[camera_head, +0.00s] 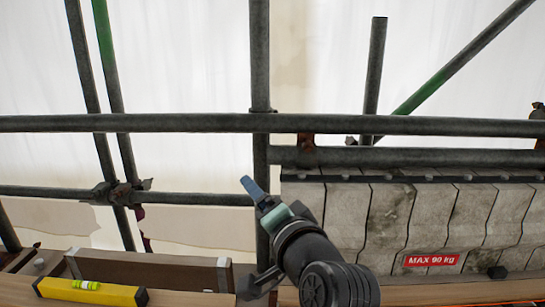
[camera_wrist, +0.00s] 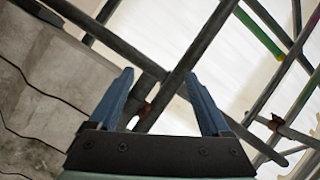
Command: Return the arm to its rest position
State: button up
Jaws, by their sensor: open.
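My gripper (camera_head: 250,188) is raised in the middle of the head view, in front of the scaffold tubes, with its blue fingers pointing up and to the left. In the wrist view my gripper (camera_wrist: 163,100) shows two blue fingers spread wide apart. Nothing is between them except the background of tubes and pale sheeting. My dark arm comes up from the bottom of the head view. Its lower part is outside the picture.
A horizontal scaffold tube (camera_head: 180,123) crosses behind the gripper, with an upright tube (camera_head: 260,60) near it. A yellow spirit level (camera_head: 92,291) lies on the boards at lower left. A stone block wall (camera_head: 390,220) with a red "MAX 90 kg" label (camera_head: 431,260) stands at right.

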jog(key=s+d+r+n+t+h, duration=0.1)
jog(key=s+r+n+t+h, duration=0.2)
jog(key=s+r+t, duration=0.3)
jog(key=s+r+n+t+h, duration=0.2)
jog(key=s+r+n+t, duration=0.2)
jog(key=s+r, duration=1)
notch_tip(320, 180, up, 8)
jog(key=shift+s+d+r+n+t+h, duration=0.1)
jog(key=shift+s+d+n+t+h, duration=0.3)
jog(key=shift+t, duration=0.6)
